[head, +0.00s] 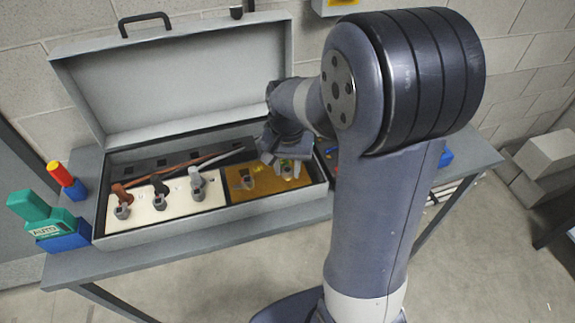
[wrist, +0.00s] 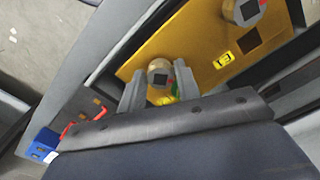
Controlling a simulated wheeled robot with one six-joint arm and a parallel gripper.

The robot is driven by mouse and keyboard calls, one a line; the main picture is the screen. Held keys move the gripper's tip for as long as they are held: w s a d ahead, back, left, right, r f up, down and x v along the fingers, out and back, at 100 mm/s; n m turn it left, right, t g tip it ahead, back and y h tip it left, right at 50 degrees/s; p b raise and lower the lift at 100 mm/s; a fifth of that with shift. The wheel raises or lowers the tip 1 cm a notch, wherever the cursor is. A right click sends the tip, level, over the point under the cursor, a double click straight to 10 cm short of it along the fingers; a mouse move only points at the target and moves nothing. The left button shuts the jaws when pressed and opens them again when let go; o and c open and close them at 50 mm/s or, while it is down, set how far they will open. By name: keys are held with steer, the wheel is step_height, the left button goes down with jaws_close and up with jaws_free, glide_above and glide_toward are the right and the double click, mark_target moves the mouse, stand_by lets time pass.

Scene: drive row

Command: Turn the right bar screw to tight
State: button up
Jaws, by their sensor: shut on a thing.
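The right bar screw (wrist: 157,66) is a round grey head with a dark square and a red mark on the gold panel (wrist: 205,40). My gripper (wrist: 160,85) has one finger on each side of this head and is shut on it. A green mark and a yellow label lie beside it. In the head view my gripper (head: 289,168) reaches down over the right part of the gold panel (head: 262,192) and partly hides the screw. The left screw (head: 247,181) stands free; it also shows at the top of the wrist view (wrist: 244,10).
The panel sits in an open grey case (head: 190,225) with its lid (head: 180,80) raised behind. A white panel (head: 178,208) with several lever-like fittings lies to the left. Green, blue and red items stand on the table left of the case.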

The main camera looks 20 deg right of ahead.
mark_target(287, 173)
steer(key=m, duration=0.7)
steer(key=shift+w, duration=0.1)
stand_by(0.5)
steer(key=o, duration=0.9)
steer(key=shift+r, duration=0.15)
step_height(287, 173, up, 11)
steer(key=shift+f, duration=0.2)
